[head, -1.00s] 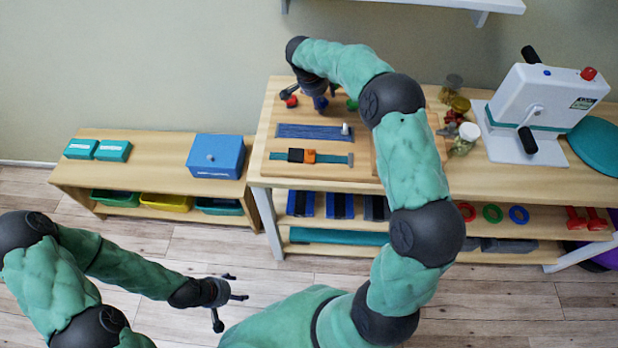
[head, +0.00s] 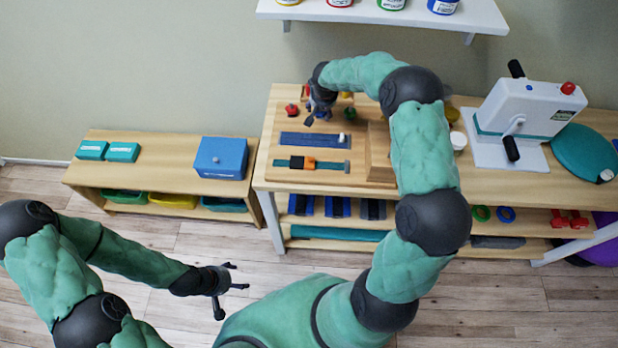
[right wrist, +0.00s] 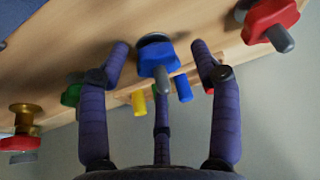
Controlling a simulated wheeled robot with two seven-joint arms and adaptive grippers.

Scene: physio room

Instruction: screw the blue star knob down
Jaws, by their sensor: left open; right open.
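The blue star knob (right wrist: 157,57) shows in the right wrist view, seated on a grey stud at the wooden board (head: 273,175). My right gripper (right wrist: 162,72) is open, with two fingers on either side of the knob and the third below it in the picture. I see gaps between the side fingers and the knob. In the head view my right gripper (head: 320,108) is over the back of the board and largely hides the knob. My left gripper (head: 222,286) is open and empty above the floor at lower left.
A red knob (right wrist: 270,20) and a green knob (right wrist: 70,95) flank the blue one. A brass screw with a red end (right wrist: 22,120) is further left. A white crank machine (head: 530,105) stands at right.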

